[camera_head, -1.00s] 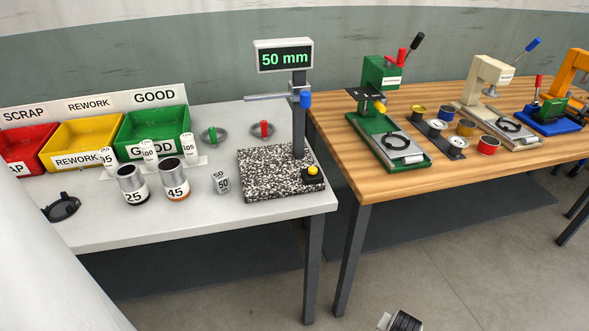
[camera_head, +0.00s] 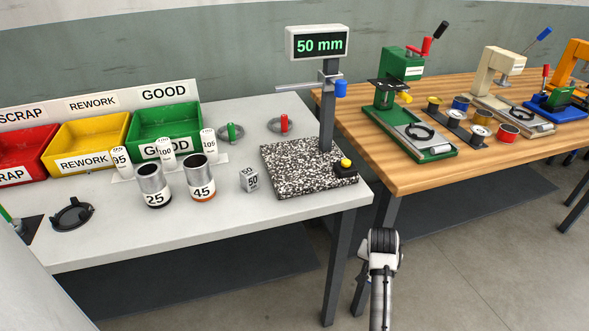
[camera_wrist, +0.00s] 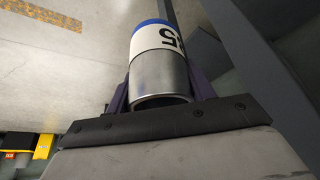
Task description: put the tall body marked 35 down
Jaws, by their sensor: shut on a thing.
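The tall body (camera_wrist: 160,75) is in the wrist view, a silver metal cylinder with a white label and a blue band at its far end. Only a 5 and part of another digit of its mark show. My gripper (camera_wrist: 158,92) is shut on it, one dark finger on each side. The near end of the body shows an open rim. Pale floor shows behind it. In the head view part of my arm stands at the lower right, and the held body cannot be made out there.
Bodies marked 25 (camera_head: 154,186) and 45 (camera_head: 200,178) stand on the grey table (camera_head: 250,222), beside a 50 block (camera_head: 249,179) and a speckled plate (camera_head: 300,168) with a gauge. Red, yellow and green bins (camera_head: 165,120) stand behind. The wooden table (camera_head: 430,178) carries presses.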

